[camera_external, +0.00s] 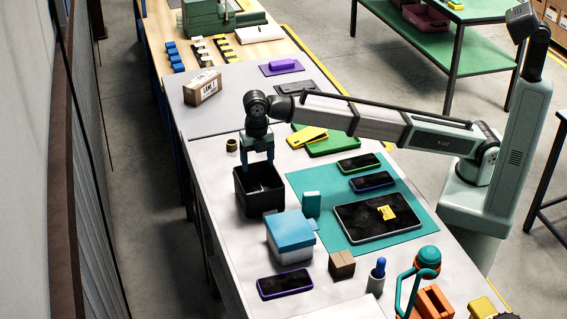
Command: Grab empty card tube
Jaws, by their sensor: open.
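A small brown round piece (232,146) with a dark top stands on the grey table near its left edge; it looks like the card tube, but it is too small to be sure. My gripper (258,161) points down, open, just right of and nearer the camera than this piece. Its fingers are over the far side of a black open-topped box (260,205). Something pale shows inside the box, but I cannot tell what it is. I see nothing between the fingers.
A brown carton (203,88) sits tilted farther back. A blue-lidded box (290,238), brown block (342,264) and purple-edged phone (285,283) lie nearer the camera. A teal mat (400,235) holds a tablet and phones at right. The table left of the carton's front is clear.

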